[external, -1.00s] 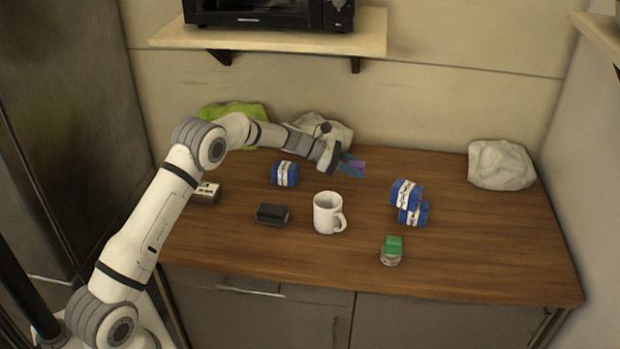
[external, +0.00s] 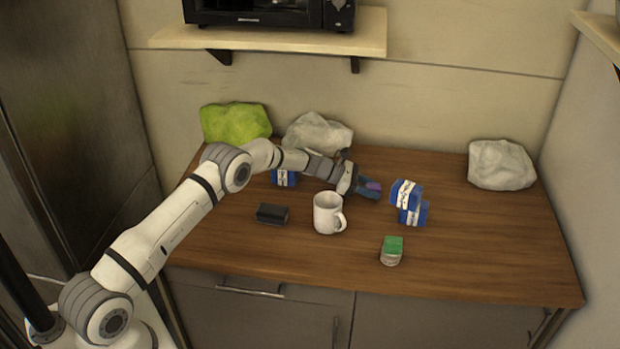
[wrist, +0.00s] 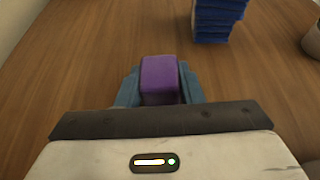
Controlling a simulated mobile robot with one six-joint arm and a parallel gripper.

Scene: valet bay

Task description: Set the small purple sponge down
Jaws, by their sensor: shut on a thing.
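The small purple sponge (wrist: 160,78) sits between the blue-grey fingers of my gripper (wrist: 160,92) in the wrist view. In the external view the sponge (external: 373,186) shows as a small purple patch at the tip of my gripper (external: 368,189). My gripper is shut on it, low over the wooden counter (external: 480,235), behind and right of the white mug. I cannot tell whether the sponge touches the counter. The lower part of the sponge is hidden by the fingers.
Stacked blue-and-white packs (external: 410,203) stand just right of my gripper. The white mug (external: 328,213) is in front. A black block (external: 272,214), a green-topped item (external: 391,250), a green bag (external: 235,123) and pale bags (external: 500,164) lie around.

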